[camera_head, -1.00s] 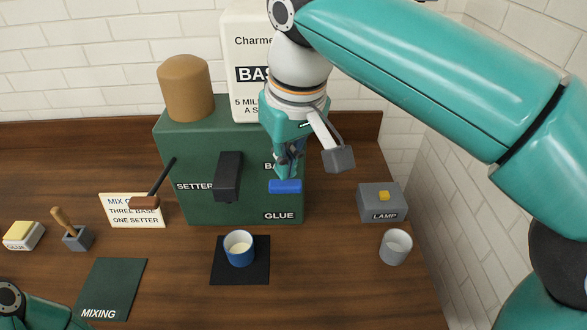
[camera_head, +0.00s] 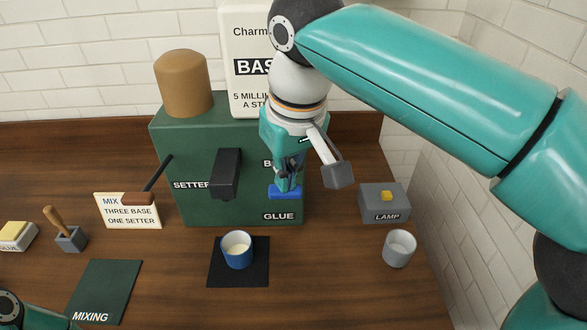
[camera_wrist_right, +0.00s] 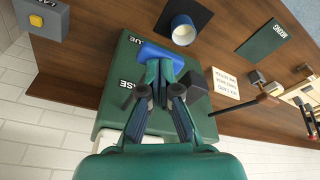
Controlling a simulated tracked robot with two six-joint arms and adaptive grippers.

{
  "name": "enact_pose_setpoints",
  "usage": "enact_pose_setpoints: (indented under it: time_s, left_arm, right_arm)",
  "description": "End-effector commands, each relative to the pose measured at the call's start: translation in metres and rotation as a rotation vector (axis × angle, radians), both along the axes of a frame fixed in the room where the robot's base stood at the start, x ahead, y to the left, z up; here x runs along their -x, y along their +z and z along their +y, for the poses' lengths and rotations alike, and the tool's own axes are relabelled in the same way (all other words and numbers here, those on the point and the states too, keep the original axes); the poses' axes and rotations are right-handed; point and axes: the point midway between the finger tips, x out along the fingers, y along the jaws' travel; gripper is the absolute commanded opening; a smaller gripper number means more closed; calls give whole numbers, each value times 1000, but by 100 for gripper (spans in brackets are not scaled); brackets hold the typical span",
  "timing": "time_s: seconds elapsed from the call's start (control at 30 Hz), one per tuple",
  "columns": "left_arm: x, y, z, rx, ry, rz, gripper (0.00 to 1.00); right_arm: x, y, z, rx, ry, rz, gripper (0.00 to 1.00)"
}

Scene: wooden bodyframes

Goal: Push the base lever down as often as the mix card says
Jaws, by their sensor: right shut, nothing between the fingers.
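The green machine (camera_head: 240,135) carries a blue base lever (camera_head: 284,192) on its front, above the word GLUE. My right gripper (camera_head: 288,181) is shut and empty, pointing down with its fingertips at the top of the blue lever, seemingly touching it. The wrist view also shows the shut fingertips (camera_wrist_right: 160,70) against the blue lever (camera_wrist_right: 160,52). My left gripper is not in view.
A blue cup (camera_head: 237,252) with pale contents stands on a black mat (camera_head: 222,276) before the machine. A grey lamp box (camera_head: 384,205) with a yellow button and an empty-looking glass (camera_head: 399,248) are at the right. A green mixing mat (camera_head: 105,285) lies at the left.

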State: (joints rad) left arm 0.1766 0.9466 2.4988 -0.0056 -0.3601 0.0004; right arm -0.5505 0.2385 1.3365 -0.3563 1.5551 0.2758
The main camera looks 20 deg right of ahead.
Motion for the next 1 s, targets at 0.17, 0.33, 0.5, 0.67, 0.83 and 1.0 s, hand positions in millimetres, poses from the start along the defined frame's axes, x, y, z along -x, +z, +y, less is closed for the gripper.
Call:
enact_pose_setpoints:
  time_s: [0.17, 0.33, 0.5, 0.67, 0.83, 1.0]
  left_arm:
    - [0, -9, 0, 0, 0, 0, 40]
    - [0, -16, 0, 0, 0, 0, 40]
    - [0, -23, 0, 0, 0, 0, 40]
    - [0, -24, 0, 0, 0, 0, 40]
    - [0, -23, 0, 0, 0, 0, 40]
    - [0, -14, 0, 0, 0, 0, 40]
  right_arm:
    - [0, -11, 0, 0, -1, 0, 0]
    - [0, -20, 0, 0, -1, -1, 0]
    - [0, -28, 0, 0, -1, -1, 0]
    - [0, -30, 0, 0, -1, 0, 0]
    - [0, -29, 0, 0, -1, 0, 0]
    - [0, -21, 0, 0, -1, 0, 0]
